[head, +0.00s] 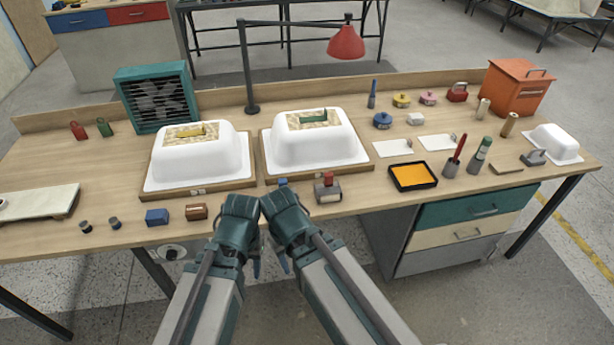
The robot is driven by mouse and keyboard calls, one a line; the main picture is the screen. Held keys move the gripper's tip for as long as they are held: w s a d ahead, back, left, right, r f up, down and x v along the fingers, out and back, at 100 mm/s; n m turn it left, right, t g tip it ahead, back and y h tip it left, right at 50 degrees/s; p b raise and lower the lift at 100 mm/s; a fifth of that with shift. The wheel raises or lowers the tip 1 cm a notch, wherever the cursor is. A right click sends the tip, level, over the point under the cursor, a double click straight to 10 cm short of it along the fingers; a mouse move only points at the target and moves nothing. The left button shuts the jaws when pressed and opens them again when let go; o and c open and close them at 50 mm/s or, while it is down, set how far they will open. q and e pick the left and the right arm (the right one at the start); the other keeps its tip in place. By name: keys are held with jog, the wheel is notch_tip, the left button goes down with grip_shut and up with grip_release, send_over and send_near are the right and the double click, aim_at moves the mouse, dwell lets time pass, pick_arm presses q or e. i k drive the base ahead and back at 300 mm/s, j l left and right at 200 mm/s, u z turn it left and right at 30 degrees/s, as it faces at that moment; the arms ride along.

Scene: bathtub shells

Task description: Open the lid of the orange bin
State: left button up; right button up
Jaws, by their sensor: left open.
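The orange bin (513,92) stands at the back right corner of the workbench. My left gripper (238,232) is at the front edge of the bench, left of the picture's middle, far from the bin. It is open, with nothing seen in it. My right gripper (281,230) is close beside it, also far from the bin. Its fingers are mostly hidden, so I cannot tell whether it is open or shut.
Two white tub shells (200,158) (313,142) stand behind my grippers. A red lamp (346,43) overhangs the back. Two cylinders (483,108) (509,124) stand just in front of the bin. A black-framed orange tray (413,177), brushes and a small white tub (556,142) occupy the right side.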

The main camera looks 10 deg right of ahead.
aim_at(521, 70)
jog(key=z, duration=1.6)
jog(key=i+l+z, duration=0.75)
jog(key=i, duration=0.25)
jog(key=i+l+z, duration=0.25)
jog(key=i+z, duration=0.15)
jog(key=i, duration=0.15)
jog(key=i+u, duration=0.1)
jog(key=i, duration=0.5)
jog(key=i+l+u, duration=0.1)
jog(key=i, duration=0.55)
jog(key=i+u, duration=0.5)
jog(key=i+l+u, duration=0.25)
jog(key=u, duration=0.2)
jog(key=i+u, duration=0.35)
jog(key=i+l+u, duration=0.1)
jog(key=u, duration=0.25)
jog(key=i+l+u, duration=0.2)
jog(key=u, duration=0.15)
